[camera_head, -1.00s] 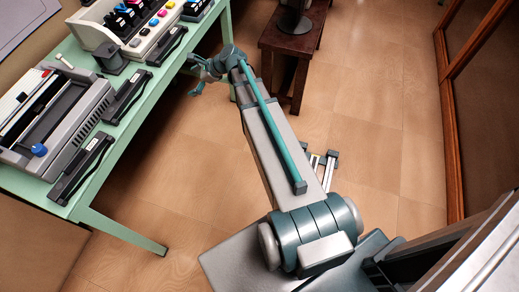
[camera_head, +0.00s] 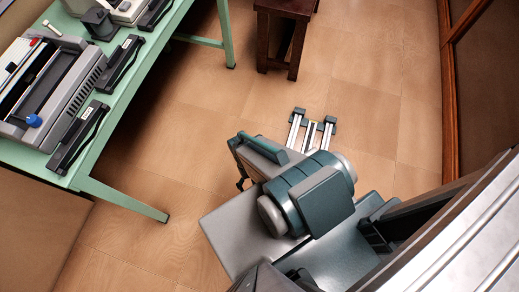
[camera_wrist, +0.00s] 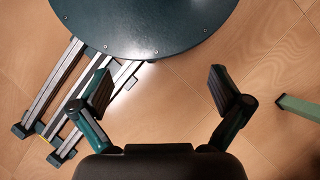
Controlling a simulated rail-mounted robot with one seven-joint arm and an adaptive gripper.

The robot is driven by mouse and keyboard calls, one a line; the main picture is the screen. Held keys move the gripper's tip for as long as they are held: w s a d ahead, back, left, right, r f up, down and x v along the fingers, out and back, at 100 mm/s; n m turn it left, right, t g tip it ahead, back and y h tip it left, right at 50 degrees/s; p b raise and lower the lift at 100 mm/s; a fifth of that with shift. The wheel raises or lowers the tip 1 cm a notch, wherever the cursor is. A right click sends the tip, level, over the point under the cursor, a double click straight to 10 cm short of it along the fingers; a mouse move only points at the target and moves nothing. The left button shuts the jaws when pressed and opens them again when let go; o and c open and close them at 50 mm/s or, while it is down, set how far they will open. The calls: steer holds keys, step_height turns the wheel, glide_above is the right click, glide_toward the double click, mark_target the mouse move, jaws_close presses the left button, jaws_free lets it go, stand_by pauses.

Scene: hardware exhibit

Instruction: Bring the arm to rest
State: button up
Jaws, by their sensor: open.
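My gripper (camera_wrist: 162,92) shows in the wrist view with its two dark fingers spread wide apart. It is open and nothing is between the fingers. Wooden floor and the edge of a dark green round plate of my own body lie beyond it. In the head view my arm (camera_head: 290,195) is folded back close to my base. The gripper's fingertips are mostly hidden there behind the arm links.
A green table (camera_head: 88,172) with a grey machine (camera_head: 50,90) and black devices (camera_head: 78,138) stands at the left. A dark wooden stand (camera_head: 280,40) is at the top. A wood-framed panel (camera_head: 448,100) runs along the right. The floor (camera_head: 190,130) between is clear.

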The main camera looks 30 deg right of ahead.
steer(key=s, duration=0.1)
steer(key=n, duration=0.1)
steer(key=s, duration=0.1)
steer(key=shift+s+d+g+h, duration=0.3)
steer(key=shift+s+d, duration=0.05)
